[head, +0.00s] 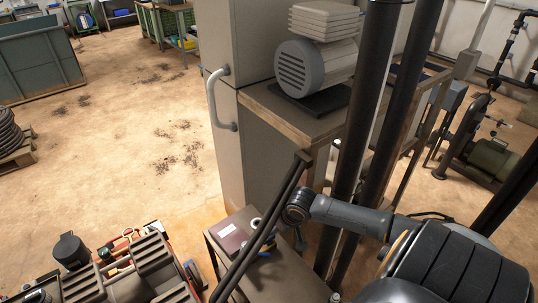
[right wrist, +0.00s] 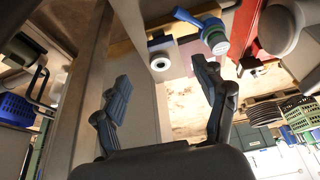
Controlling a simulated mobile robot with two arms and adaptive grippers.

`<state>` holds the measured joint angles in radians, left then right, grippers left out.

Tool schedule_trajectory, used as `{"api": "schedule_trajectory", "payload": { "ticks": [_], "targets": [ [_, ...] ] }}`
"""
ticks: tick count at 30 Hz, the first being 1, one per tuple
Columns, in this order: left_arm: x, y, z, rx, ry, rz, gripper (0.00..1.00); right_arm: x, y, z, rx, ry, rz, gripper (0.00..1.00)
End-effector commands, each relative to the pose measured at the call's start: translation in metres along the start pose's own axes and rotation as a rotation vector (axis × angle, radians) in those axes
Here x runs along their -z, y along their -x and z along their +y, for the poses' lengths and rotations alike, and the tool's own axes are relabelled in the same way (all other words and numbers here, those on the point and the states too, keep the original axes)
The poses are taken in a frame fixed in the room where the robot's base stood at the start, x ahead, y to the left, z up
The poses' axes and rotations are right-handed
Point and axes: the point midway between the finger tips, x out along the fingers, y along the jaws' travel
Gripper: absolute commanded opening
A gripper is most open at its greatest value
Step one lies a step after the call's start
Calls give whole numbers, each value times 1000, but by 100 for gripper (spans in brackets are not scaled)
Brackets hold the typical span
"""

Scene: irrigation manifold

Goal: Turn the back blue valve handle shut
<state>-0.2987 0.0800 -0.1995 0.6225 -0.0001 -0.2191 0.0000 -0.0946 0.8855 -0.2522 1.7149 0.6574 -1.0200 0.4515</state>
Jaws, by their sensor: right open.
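I cannot tell what the blue item is. In the head view my right arm comes in from the right, but its fingers are not clear. My left gripper is not in view.
A small cart (head: 285,280) with a maroon booklet (head: 229,238) stands below my right wrist. A grey cabinet (head: 235,130) and a workbench (head: 300,118) with a motor (head: 317,62) stand behind it. A tool box (head: 150,254) is at lower left; open floor (head: 125,130) lies beyond.

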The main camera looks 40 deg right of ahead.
Motion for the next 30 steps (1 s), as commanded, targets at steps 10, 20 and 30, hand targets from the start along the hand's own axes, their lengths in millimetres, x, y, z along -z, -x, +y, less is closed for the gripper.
{"api": "schedule_trajectory", "payload": {
  "ticks": [10,20,30],
  "targets": [
    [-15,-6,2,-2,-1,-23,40,0,-72,-1,0,-3,0,72],
    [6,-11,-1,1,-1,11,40,0,-109,-1,0,2,1,72],
    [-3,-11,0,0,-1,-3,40,0,-113,-1,0,2,1,72]
  ]
}}
